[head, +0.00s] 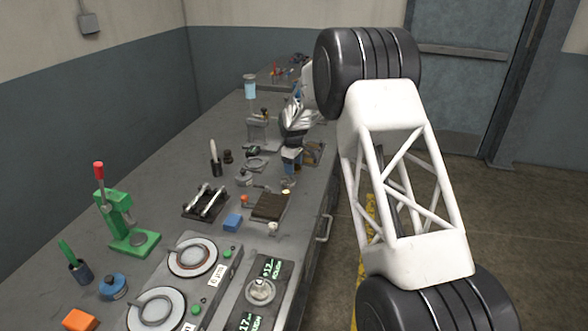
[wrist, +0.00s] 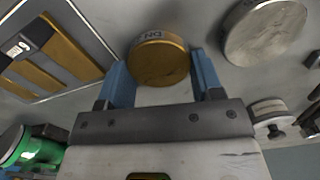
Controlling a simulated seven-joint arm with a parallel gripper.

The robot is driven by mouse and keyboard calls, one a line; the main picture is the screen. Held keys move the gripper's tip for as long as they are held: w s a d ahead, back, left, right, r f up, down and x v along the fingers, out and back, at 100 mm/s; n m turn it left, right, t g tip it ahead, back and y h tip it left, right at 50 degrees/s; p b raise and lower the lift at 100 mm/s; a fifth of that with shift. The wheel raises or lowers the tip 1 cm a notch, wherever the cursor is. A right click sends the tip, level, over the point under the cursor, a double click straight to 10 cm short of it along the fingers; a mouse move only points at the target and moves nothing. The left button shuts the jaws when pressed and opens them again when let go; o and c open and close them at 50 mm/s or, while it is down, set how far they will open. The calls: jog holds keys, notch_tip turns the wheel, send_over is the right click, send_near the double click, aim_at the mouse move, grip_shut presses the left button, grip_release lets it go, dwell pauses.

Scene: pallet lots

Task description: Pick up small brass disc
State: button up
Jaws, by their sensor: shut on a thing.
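The small brass disc (wrist: 158,62) is between the two blue fingers of my gripper (wrist: 160,76) in the wrist view. Dark lettering shows on its edge. The gripper is shut on the disc, with one finger at each side. In the head view my gripper (head: 289,180) points down over the bench near its right edge, and the disc is a tiny yellowish spot under the fingertips. I cannot tell whether the disc touches the bench.
A larger silver disc (wrist: 266,30) lies right of the brass disc in the wrist view. A green press (head: 132,240) stands at left. A black rack (head: 205,202) holds metal bars.

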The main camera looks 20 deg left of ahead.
jog(key=shift+r, duration=0.15)
jog(key=shift+r, duration=0.8)
notch_tip(320, 180, up, 2)
jog(key=s+d, duration=0.2)
jog(key=s, duration=0.2)
jog(key=s+d, duration=0.2)
jog(key=s, duration=0.3)
jog(key=s+d+r, duration=0.1)
jog(key=s+d, duration=0.2)
jog(key=s, duration=0.2)
jog(key=shift+s, duration=0.15)
jog(key=shift+r, duration=0.1)
